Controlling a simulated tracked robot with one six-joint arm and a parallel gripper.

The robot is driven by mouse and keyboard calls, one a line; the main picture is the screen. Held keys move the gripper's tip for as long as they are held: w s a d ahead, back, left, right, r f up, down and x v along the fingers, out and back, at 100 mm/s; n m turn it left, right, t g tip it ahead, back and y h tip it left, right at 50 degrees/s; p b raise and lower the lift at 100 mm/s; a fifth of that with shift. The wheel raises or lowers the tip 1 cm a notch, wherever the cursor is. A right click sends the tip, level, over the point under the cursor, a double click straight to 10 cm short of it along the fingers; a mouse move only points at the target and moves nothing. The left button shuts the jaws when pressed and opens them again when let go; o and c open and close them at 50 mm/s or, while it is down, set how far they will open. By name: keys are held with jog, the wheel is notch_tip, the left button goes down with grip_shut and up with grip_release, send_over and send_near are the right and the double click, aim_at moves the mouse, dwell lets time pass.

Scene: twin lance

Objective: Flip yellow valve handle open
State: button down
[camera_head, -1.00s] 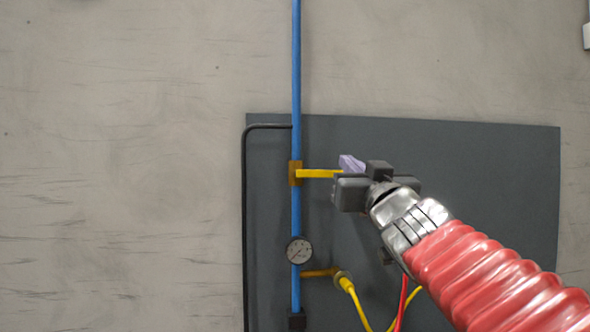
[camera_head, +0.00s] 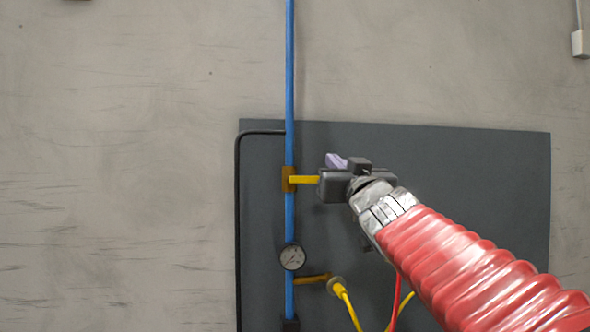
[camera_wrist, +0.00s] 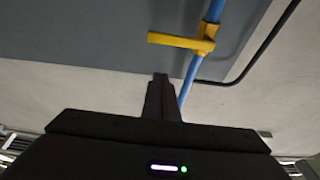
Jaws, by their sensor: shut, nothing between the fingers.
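The yellow valve handle (camera_head: 304,179) points right, horizontal, from its brass-coloured valve body (camera_head: 288,179) on the upright blue pipe (camera_head: 289,110). In the head view my gripper (camera_head: 335,161) hides the right end of the handle. Its lilac fingertip part shows slightly above the handle's line. In the wrist view my gripper's fingers (camera_wrist: 160,78) are shut together and empty. The yellow handle (camera_wrist: 175,40) shows in full there, above the fingertips in the picture, with a visible gap between them. The blue pipe (camera_wrist: 190,80) runs past to the right of the fingers.
A round pressure gauge (camera_head: 292,256) sits on the pipe below the valve. A yellow hose (camera_head: 347,306) hangs from a brass side outlet (camera_head: 312,279). A black cable (camera_head: 238,220) runs left of the pipe.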

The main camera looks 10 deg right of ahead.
jog(key=shift+w+f, duration=0.4)
jog(key=shift+w, duration=0.4)
jog(key=shift+w+f, duration=0.4)
jog(key=shift+w, duration=0.35)
jog(key=shift+w+f, duration=0.4)
jog(key=shift+w, duration=0.4)
jog(key=shift+f+m, duration=0.2)
jog(key=shift+m, duration=0.3)
jog(key=a+f+m+g+h, duration=0.4)
jog(key=a+f+m+h, duration=0.2)
jog(key=m, duration=1.3)
notch_tip(320, 180, down, 2)
jog(key=shift+a+f+m, duration=0.15)
jog(key=shift+f+m, duration=0.1)
jog(key=shift+m, duration=0.15)
jog(key=shift+a+g, duration=0.2)
jog(key=shift+g, duration=0.1)
